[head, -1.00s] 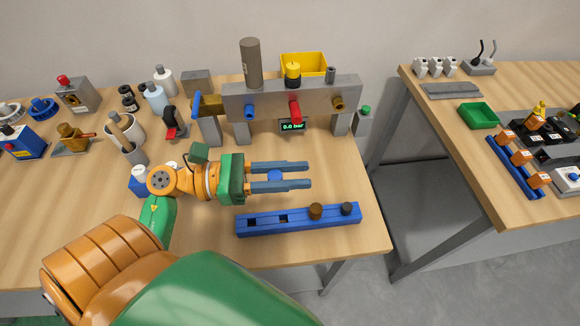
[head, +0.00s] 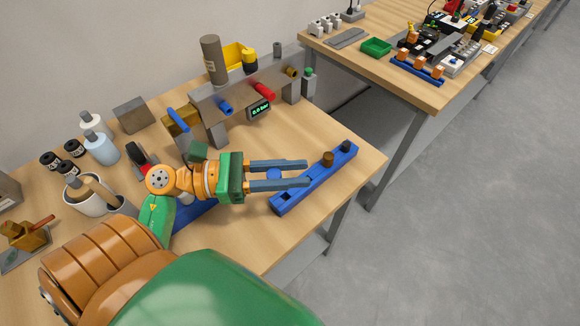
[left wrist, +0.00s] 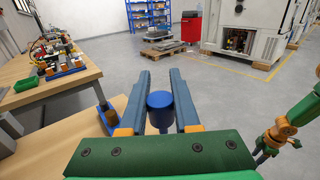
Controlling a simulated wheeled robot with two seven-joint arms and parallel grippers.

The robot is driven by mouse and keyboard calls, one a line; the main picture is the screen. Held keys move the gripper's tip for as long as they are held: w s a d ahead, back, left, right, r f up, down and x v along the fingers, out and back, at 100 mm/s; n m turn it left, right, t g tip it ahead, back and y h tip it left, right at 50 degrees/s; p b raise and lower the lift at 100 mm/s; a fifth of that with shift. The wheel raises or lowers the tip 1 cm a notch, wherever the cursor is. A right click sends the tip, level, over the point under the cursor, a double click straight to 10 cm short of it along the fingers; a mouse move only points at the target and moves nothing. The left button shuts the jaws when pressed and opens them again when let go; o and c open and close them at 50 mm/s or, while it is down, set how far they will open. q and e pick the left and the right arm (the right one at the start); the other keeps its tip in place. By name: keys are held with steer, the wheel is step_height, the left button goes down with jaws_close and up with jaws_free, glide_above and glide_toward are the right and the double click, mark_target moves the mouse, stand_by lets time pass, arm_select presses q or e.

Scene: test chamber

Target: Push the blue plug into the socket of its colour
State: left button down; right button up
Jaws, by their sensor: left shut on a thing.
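My left gripper (head: 306,173) is shut on the blue plug (head: 274,173). In the left wrist view the plug (left wrist: 160,105) sits between the two fingers (left wrist: 158,75), its round blue end showing. The grey block (head: 240,90) stands on the table beyond the gripper, with a blue socket (head: 225,107), a red one (head: 264,92) and a brass one (head: 291,72) on its front. The held plug is apart from the blue socket. My right gripper is outside the head view; part of my other arm shows at the right of the left wrist view, its jaws unclear.
A blue rack (head: 300,192) with a brown plug (head: 328,158) and a dark plug (head: 346,147) lies close by the fingertips. Bottles and a white cup (head: 95,195) crowd the left. A second table (head: 420,95) stands beyond a gap.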

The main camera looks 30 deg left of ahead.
arm_select(q)
steer(key=w+a+f+m+g+y+b, duration=0.1)
steer(key=w+f+m+y+b, duration=0.1)
steer(key=w+a+f+m+g+y+b, duration=0.1)
steer(key=a+f+m+y+b, duration=0.1)
steer(key=f+m+y, duration=0.1)
steer(key=w+a+f+m+g+y+b, duration=0.1)
steer(key=w+f+m+g+y+b, duration=0.1)
steer(key=f, duration=0.1)
steer(key=shift+w+a, duration=0.2)
steer(key=shift+w, duration=0.15)
steer(key=w+a+m+t+y+b, duration=0.1)
steer(key=w+a+m+y+b, duration=0.2)
steer(key=a, duration=0.5)
steer(key=w+y, duration=0.1)
steer(key=y, duration=0.1)
steer(key=shift+m+y, duration=0.3)
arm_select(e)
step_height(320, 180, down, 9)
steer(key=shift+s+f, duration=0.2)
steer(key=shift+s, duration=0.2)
arm_select(q)
steer(key=shift+s+f, duration=0.1)
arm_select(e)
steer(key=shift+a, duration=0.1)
